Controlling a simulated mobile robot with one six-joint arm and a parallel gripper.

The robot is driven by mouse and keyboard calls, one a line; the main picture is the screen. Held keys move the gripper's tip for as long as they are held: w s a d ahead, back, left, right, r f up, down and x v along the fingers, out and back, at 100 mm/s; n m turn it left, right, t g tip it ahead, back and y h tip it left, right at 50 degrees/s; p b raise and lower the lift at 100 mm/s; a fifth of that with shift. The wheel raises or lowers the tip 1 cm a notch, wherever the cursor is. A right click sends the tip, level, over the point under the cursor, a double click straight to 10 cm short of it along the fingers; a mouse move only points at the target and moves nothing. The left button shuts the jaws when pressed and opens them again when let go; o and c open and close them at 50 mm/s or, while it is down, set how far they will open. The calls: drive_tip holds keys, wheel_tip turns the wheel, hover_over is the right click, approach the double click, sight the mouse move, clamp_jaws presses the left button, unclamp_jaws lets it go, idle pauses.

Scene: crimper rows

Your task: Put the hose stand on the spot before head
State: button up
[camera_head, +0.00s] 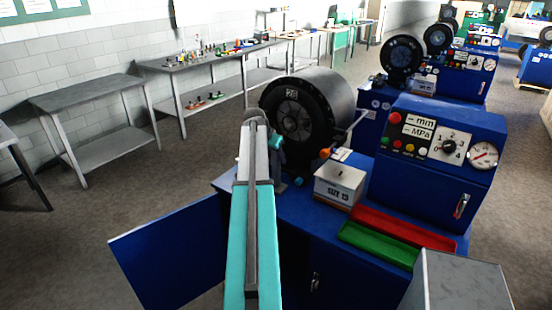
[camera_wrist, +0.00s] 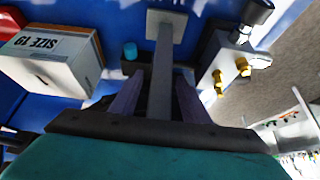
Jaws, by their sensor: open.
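My gripper (camera_wrist: 158,100) is open, its dark fingers pointing away from the wrist camera. A grey post with a square end plate (camera_wrist: 165,22), which looks like the hose stand, stands between the fingers with a gap on each side. I cannot tell how far in it reaches. In the head view my arm hides the gripper and most of this area; only a small grey part beside a blue knob (camera_head: 299,182) shows.
The grey SIZE 19 box (camera_head: 340,186) stands close to the right on the blue bench. Red (camera_head: 405,227) and green (camera_head: 378,246) trays lie before the control cabinet (camera_head: 437,150). In the wrist view a bracket with brass fittings (camera_wrist: 243,67) is close to the right finger.

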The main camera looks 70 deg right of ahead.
drive_tip(key=b+v, duration=0.3)
drive_tip(key=v, duration=0.8)
drive_tip(key=shift+r, duration=0.2)
drive_tip(key=shift+a, duration=0.15)
idle(0.5)
